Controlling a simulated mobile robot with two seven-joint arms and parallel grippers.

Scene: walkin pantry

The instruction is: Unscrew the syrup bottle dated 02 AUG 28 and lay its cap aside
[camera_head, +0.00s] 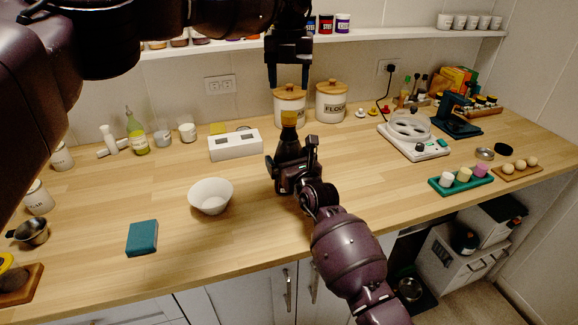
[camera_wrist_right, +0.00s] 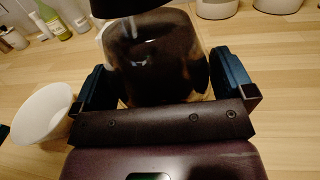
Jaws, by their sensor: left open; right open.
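A dark brown syrup bottle (camera_head: 288,143) with a yellow-brown cap (camera_head: 289,118) stands upright on the wooden counter. No date on it can be read. My right gripper (camera_head: 291,160) is low at the bottle with its fingers on either side. In the right wrist view the dark bottle body (camera_wrist_right: 160,60) fills the space between the open blue fingers; whether they touch it is unclear. My left gripper (camera_head: 289,88) is open, pointing down above the cap, apart from it and empty. The cap is on the bottle. My right gripper hides the bottle's lower part in the head view.
A white bowl (camera_head: 211,196) and a teal cloth or sponge (camera_head: 142,238) are left of the bottle. A white box device (camera_head: 235,146) and lidded canisters (camera_head: 331,104) stand behind. A white appliance (camera_head: 412,139) and green tray (camera_head: 461,181) are right. Counter between is clear.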

